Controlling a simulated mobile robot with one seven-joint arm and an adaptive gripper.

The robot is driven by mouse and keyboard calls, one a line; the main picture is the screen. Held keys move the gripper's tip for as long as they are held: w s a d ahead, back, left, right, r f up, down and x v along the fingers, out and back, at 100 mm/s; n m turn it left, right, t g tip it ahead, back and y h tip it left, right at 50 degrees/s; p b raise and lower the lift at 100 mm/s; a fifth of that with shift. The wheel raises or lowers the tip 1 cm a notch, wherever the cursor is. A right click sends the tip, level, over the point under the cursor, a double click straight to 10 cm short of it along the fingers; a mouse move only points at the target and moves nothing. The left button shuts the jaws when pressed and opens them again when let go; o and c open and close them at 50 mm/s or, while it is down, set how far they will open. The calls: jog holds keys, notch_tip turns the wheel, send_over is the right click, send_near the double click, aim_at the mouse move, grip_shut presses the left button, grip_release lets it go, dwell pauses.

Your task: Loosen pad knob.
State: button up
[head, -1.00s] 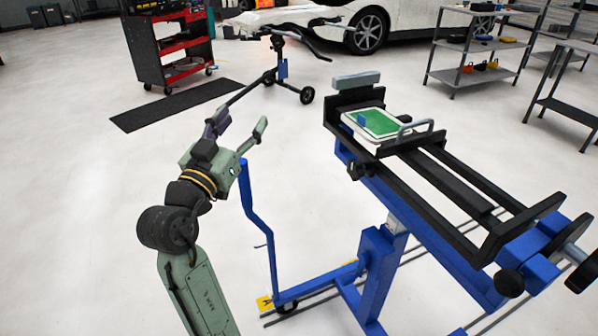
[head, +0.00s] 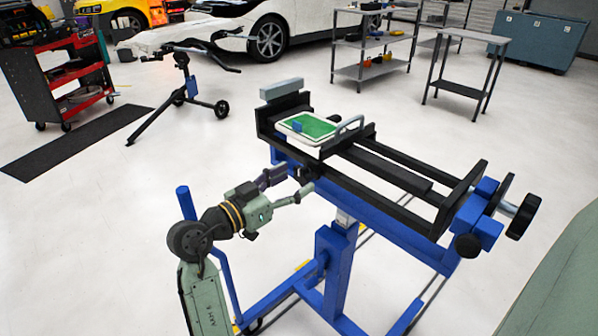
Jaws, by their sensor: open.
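The blue stand's black frame (head: 400,213) carries a white and green pad (head: 318,128) with a grey loop handle (head: 342,133) at its right. A small black knob (head: 303,173) sits on the near side of the frame, below the pad; it appears to be the pad knob and is partly hidden by my fingers. My gripper (head: 297,180) is open, its two fingers pointing right toward this knob. The fingertips look close to it, one on the upper side and one on the lower. I cannot tell whether they touch it.
More black knobs (head: 524,216) stand at the right end of the stand. A blue upright post (head: 186,203) rises left of my arm. A red tool cart (head: 60,85), a wheeled stand (head: 185,85), shelves (head: 365,70) and a car are farther back. Open floor lies between.

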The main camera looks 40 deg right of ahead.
jog(key=shift+w+d, duration=0.15)
jog(key=shift+d, duration=1.25)
jog(key=shift+c, duration=0.2)
jog(key=c, duration=1.1)
jog(key=shift+c, duration=0.2)
